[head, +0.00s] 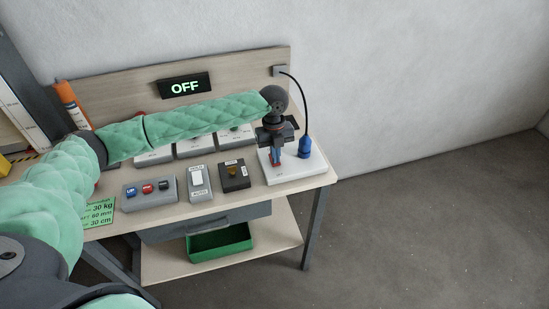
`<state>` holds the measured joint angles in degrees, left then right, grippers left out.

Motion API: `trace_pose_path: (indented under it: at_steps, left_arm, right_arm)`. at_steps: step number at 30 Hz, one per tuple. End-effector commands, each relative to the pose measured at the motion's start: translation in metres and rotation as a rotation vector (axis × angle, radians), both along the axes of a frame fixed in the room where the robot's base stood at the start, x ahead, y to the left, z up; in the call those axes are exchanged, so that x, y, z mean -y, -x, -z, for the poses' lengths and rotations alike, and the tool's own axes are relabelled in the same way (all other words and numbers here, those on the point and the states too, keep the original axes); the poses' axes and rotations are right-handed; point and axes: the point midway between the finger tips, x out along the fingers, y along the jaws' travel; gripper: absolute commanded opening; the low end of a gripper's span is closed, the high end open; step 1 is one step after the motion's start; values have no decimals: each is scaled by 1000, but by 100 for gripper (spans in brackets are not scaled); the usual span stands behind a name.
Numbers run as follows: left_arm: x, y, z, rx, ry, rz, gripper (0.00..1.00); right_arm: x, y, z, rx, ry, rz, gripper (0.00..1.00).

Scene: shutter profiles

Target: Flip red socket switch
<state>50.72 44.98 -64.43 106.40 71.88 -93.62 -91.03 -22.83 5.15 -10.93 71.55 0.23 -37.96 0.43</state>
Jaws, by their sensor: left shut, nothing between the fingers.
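The white socket block (307,172) lies on the right end of the workbench. The small red switch (275,165) is on its left part, largely covered by my gripper. My left gripper (276,159) points down over the switch, shut and empty, with its fingertips at or just above the red; I cannot tell if they touch. A blue plug (305,149) stands upright on the block, right of the gripper. The display (185,86) on the back panel reads OFF. My right gripper is not in view.
Left of the block on the bench (237,203) are a dark box with a small brownish switch (234,176), a grey box with a white rocker (197,182) and a grey button box (150,193). More panels are partly behind my arm. A green bin (219,244) is below.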

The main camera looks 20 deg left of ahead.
Motion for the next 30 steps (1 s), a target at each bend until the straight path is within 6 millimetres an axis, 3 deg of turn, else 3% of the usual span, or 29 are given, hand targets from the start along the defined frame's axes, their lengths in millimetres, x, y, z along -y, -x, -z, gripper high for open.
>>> trace_pose_path:
  at_steps: [30]
  left_arm:
    - [0, 0, -61, 1, 0, 0, 0]
  right_arm:
    - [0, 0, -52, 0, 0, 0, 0]
